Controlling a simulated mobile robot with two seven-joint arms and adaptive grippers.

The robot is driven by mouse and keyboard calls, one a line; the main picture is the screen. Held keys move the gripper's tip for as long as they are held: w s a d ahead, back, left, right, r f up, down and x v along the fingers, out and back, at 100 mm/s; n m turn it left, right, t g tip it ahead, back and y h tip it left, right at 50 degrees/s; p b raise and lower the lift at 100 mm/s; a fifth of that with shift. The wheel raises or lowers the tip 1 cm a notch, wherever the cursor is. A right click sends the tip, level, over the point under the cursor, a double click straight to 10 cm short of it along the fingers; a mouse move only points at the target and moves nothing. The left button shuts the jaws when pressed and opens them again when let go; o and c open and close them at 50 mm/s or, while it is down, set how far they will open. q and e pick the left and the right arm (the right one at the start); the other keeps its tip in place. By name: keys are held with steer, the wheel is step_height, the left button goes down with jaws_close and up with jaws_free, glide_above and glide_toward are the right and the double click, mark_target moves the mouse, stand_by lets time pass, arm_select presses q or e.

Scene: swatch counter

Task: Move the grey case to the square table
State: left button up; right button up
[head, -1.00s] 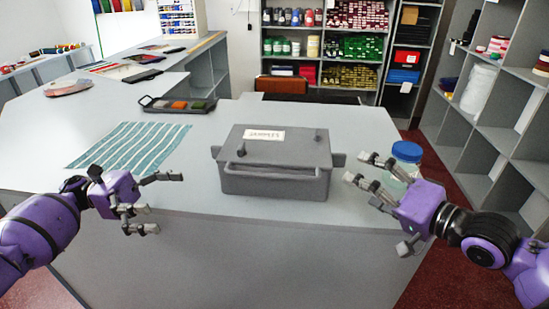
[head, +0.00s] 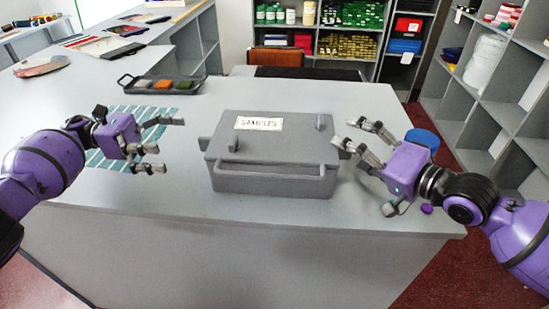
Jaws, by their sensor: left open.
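The grey case (head: 270,182) sits closed on the light grey counter (head: 140,190), near its front edge. It has a white label on its lid, a bar along its front and a lug on each side. My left gripper (head: 168,145) is open and empty to the left of the case, above a striped cloth and apart from the case. My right gripper (head: 350,136) has its fingers spread at the case's right lug. I cannot tell whether they touch it. I cannot make out which table is the square one.
A blue-lidded jar (head: 424,138) stands right of the case, mostly behind my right gripper. The striped cloth (head: 92,158) lies at the left. A dark tray (head: 160,84) with coloured pieces is behind it. Shelves (head: 500,95) stand at the right. Bare counter lies behind the case.

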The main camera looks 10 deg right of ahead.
arm_select(q)
step_height(320, 180, down, 6)
steer(key=shift+w+r, duration=0.1)
steer(key=shift+r, duration=0.15)
arm_select(e)
steer(key=x, duration=0.2)
steer(key=shift+w+a, duration=0.15)
steer(key=shift+w, duration=0.2)
arm_select(q)
steer(key=shift+s+d+r, duration=0.1)
steer(key=shift+s+d, duration=0.15)
steer(key=shift+d, duration=1)
steer(key=shift+s+d, duration=0.25)
steer(key=shift+d, duration=0.95)
steer(key=shift+s+d+r, duration=0.1)
steer(key=shift+s+d, duration=0.15)
steer(key=shift+d, duration=1)
arm_select(e)
steer(key=shift+x, duration=1.9)
steer(key=shift+f, duration=0.1)
